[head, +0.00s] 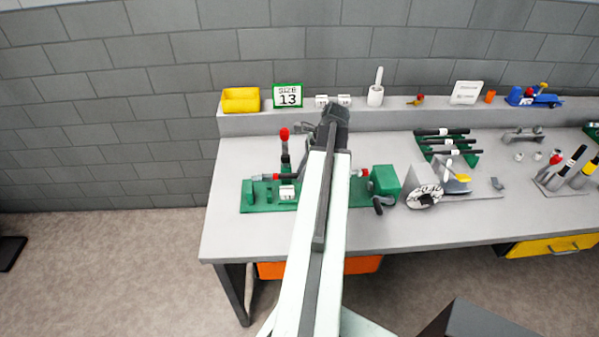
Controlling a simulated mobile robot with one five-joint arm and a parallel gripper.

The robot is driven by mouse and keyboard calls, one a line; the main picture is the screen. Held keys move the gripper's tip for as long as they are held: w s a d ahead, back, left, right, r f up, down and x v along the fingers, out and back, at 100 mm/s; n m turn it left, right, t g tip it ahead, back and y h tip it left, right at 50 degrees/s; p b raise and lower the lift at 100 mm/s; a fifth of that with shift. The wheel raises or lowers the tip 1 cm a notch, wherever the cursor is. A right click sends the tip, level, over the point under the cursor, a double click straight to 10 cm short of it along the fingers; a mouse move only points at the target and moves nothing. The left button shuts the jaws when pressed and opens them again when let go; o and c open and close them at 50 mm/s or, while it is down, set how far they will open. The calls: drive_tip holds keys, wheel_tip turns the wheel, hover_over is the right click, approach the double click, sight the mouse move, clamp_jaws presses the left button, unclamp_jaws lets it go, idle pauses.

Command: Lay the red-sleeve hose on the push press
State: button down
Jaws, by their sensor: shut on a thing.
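The push press is a long green bench tool (249,196) with an upright red-knobbed lever, at the left of the workbench. A red bit also shows right of my arm, by the green block of the press. My arm covers the middle of the press and hose. My gripper (334,118) shows only as a dark wrist end; its fingertips are hidden. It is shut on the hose. Whether the hose touches the press cannot be told.
A rack of black hoses (445,153), a grey machine with a round dial (423,196) and a tool stand (560,180) stand to the right. The front bench strip is clear.

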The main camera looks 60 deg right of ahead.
drive_tip(key=shift+s+f+b, duration=0.1)
drive_tip(key=shift+f+b, duration=3.15)
drive_tip(key=shift+a+f+b, duration=0.1)
drive_tip(key=shift+f+b, duration=0.25)
drive_tip(key=shift+b, duration=0.05)
drive_tip(key=c, duration=1.1)
unclamp_jaws()
drive_tip(key=shift+o, duration=0.2)
drive_tip(key=p+v, duration=0.7)
drive_tip(key=v, duration=0.1)
drive_tip(key=shift+f, duration=0.1)
